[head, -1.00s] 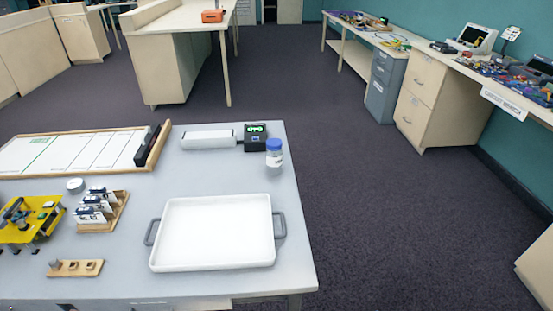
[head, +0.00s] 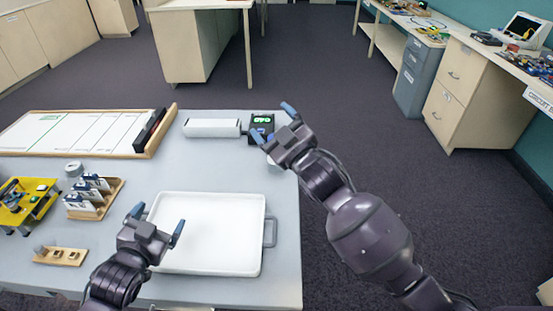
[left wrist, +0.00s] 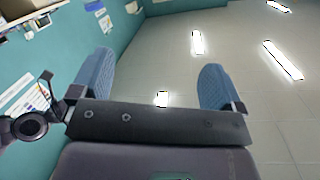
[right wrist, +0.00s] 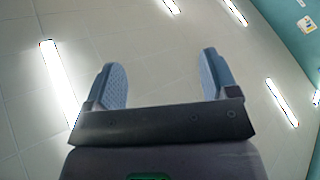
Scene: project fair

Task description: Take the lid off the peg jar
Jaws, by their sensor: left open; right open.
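The peg jar (head: 274,165) stands near the right back corner of the table. It is mostly hidden behind my right gripper, with only a little of its clear lower part showing. Its blue lid cannot be made out clearly from the blue fingertips. My right gripper (head: 273,123) is open in front of the jar in the head view, with nothing between its fingers; contact cannot be told. My left gripper (head: 157,223) is open and empty over the left part of the white tray (head: 258,235). Both wrist views show open fingers against the ceiling.
A black device with a green display (head: 262,122) and a white box (head: 212,128) stand at the table's back. A whiteboard (head: 75,132), card holder (head: 97,197), small tin (head: 74,169) and yellow stand (head: 22,205) are on the left. Floor is clear at right.

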